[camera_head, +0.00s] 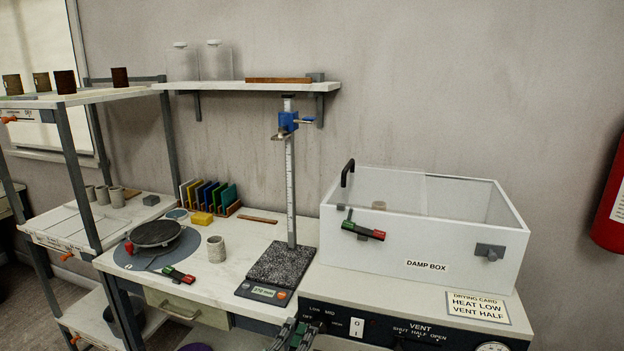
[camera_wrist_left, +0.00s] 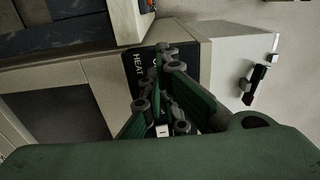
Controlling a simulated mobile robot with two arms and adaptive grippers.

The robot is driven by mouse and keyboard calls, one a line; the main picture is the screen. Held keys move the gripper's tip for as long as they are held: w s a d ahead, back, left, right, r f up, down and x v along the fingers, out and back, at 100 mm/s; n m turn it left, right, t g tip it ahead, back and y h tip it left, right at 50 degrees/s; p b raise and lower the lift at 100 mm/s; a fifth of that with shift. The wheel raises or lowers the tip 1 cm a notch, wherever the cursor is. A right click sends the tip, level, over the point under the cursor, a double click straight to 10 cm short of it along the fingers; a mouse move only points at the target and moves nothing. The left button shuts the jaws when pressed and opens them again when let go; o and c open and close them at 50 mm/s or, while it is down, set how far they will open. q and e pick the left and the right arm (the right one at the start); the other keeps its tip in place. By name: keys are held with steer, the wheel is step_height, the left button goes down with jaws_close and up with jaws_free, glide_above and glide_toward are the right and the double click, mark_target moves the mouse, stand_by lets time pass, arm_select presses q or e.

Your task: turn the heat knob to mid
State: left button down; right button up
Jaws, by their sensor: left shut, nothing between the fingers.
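My left gripper (camera_head: 291,335) is at the bottom of the head view, shut and empty, in front of the panel's left part. In the left wrist view the gripper (camera_wrist_left: 170,68) reaches over the dark panel (camera_wrist_left: 140,88) beside the word HEAT. Whether the fingers touch the knob cannot be told. My right gripper is not in view.
The white damp box (camera_head: 430,235) stands on the cabinet. A drying card (camera_head: 477,307) there reads heat low, vent half. VENT lettering is right of the heat lettering. Left are a scale (camera_head: 268,275) with a tall post, a cup (camera_head: 216,250) and a turntable (camera_head: 154,234).

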arm_select(q)
steer(key=shift+p+v, duration=0.35)
steer(key=shift+v, duration=2.25)
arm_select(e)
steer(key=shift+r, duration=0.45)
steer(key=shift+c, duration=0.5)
